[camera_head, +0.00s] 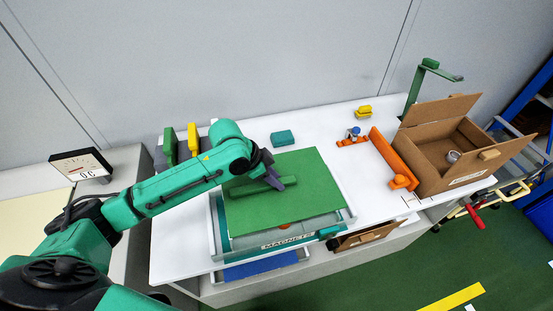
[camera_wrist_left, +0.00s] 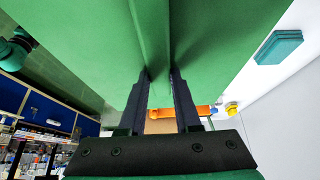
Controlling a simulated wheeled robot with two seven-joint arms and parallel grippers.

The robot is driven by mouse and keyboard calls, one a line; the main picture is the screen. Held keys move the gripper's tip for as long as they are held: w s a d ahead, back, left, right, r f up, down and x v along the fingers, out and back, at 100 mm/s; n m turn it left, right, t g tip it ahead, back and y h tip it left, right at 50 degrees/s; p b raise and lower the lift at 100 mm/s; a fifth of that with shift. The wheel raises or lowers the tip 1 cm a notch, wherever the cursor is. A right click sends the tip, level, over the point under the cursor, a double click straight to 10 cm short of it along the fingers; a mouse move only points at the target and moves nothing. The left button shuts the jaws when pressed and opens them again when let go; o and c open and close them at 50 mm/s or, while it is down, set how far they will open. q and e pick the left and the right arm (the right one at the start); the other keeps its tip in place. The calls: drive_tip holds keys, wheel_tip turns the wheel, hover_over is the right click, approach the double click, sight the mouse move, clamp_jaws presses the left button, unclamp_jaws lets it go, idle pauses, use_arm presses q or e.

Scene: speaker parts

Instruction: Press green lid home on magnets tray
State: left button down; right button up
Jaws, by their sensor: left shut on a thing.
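The green lid (camera_head: 312,185) is a flat rectangular board over the magnets tray (camera_head: 250,245), a teal and grey tray labelled MAGNETS. The lid sits askew, shifted toward the back, and a strip of the tray's inside with a bit of orange shows along the front. I cannot tell whether any lid edge touches the rim. My left gripper (camera_head: 272,181) is shut on the raised handle rib of the lid. In the left wrist view, the fingers (camera_wrist_left: 160,75) straddle the rib (camera_wrist_left: 150,35). My right gripper is not in view.
A teal block (camera_head: 282,138) lies behind the lid. An orange bar (camera_head: 392,158) and a cardboard box (camera_head: 440,143) stand at the right. Green and yellow upright pieces (camera_head: 193,140) are at the left. A blue panel (camera_head: 260,265) shows below the tabletop (camera_head: 180,245).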

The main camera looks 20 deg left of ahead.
sight(274, 192)
use_arm(q)
drive_tip(key=shift+s+d+r, duration=0.15)
drive_tip(key=shift+s, duration=0.1)
drive_tip(key=shift+s+d+r, duration=0.15)
drive_tip(key=shift+s+r, duration=0.2)
drive_tip(key=shift+s, duration=0.3)
drive_tip(key=shift+s+d+r, duration=0.15)
drive_tip(key=shift+s+r, duration=0.2)
drive_tip(key=shift+s, duration=0.25)
drive_tip(key=shift+w+a+p, duration=0.15)
drive_tip(key=shift+w+p, duration=0.05)
drive_tip(key=shift+p, duration=0.25)
drive_tip(key=f, duration=0.1)
drive_tip(key=f+b, duration=0.1)
drive_tip(key=f, duration=0.2)
drive_tip(key=shift+w+a+f+b, duration=0.1)
drive_tip(key=shift+w+b, duration=0.15)
drive_tip(key=shift+b, duration=0.05)
drive_tip(key=shift+f, duration=0.6)
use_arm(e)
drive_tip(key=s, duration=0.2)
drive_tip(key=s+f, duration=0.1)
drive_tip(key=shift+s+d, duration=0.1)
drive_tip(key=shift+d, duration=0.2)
